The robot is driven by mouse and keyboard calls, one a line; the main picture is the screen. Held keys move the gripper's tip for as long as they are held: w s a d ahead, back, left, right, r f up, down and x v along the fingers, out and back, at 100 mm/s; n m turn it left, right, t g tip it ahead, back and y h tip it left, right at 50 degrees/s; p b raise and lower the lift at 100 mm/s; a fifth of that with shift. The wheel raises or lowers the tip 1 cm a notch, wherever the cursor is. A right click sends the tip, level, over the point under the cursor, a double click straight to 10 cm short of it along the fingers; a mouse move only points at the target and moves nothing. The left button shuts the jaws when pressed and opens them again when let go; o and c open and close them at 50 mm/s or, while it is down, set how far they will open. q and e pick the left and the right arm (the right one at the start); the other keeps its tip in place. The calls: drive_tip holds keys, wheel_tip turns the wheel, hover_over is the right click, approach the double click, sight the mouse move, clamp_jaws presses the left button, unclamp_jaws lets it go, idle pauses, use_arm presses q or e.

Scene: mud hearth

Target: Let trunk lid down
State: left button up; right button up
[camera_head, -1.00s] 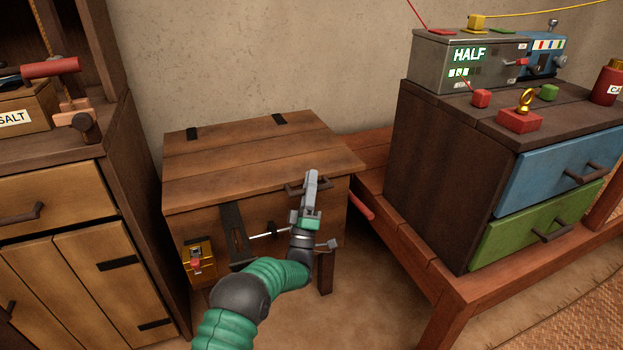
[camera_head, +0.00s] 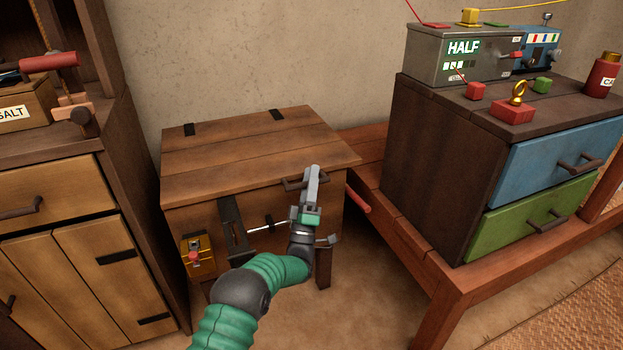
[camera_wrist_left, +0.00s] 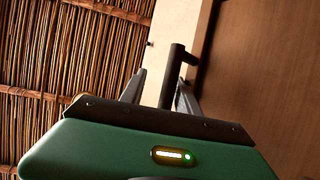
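The wooden trunk (camera_head: 190,222) stands between the cabinet and the bench. Its plank lid (camera_head: 240,150) lies flat across the top, with two dark hinges at the back; I see no clear gap under its front edge. A dark handle (camera_head: 291,184) is on the lid's front edge, right of the middle. My left gripper (camera_head: 313,172) is at this handle. In the left wrist view, the dark handle (camera_wrist_left: 174,75) shows between the spread fingers (camera_wrist_left: 160,88), with a gap on its left side; firm contact is not visible. My right gripper is out of view.
A dark hasp strap (camera_head: 232,225) and a yellow padlock-like box (camera_head: 197,255) are on the trunk front. A cabinet (camera_head: 60,190) stands close on the left. On the right, a low red-brown bench (camera_head: 415,255) bears a drawer chest (camera_head: 440,160).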

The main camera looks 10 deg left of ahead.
use_arm(q)
drive_tip(key=b+v, duration=1.1)
drive_tip(key=v, duration=0.6)
drive_tip(key=shift+b, duration=0.3)
drive_tip(key=shift+w+d, duration=0.1)
drive_tip(key=shift+w, duration=0.05)
